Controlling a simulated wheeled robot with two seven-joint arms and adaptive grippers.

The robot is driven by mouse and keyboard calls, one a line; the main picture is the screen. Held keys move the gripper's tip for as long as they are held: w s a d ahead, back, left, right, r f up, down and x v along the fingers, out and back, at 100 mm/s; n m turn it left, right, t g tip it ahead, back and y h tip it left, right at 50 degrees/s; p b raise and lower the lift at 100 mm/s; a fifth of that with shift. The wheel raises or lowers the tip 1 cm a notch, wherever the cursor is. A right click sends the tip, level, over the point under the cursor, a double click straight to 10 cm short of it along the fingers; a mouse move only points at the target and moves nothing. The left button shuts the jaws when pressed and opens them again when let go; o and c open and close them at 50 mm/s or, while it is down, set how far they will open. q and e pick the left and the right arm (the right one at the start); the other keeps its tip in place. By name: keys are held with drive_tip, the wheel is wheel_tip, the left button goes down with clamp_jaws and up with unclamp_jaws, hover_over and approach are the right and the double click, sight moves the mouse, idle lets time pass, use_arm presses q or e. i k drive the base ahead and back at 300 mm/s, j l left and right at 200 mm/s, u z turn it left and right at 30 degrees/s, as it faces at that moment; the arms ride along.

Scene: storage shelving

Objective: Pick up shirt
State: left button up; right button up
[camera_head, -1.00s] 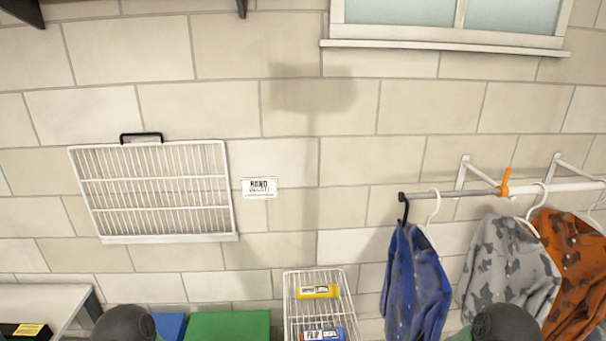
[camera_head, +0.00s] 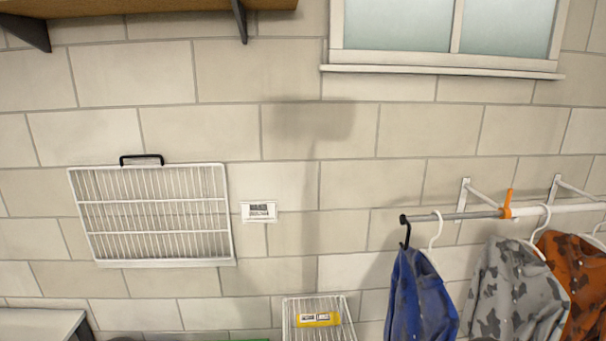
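The lower ends of the shirts are cut off by the bottom edge. An orange clip (camera_head: 507,204) sits on the rail. Neither of my grippers shows; only slight dark tops of my arms may show at the bottom edge.
A white wire rack (camera_head: 153,214) is on the wall at left. A wire shelf (camera_head: 290,322) with a yellow item (camera_head: 318,319) stands at bottom centre. A table corner (camera_head: 38,324) is at lower left. A wooden shelf (camera_head: 150,6) and a window (camera_head: 450,30) are above.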

sight(579, 266)
drive_tip(key=z, duration=1.7)
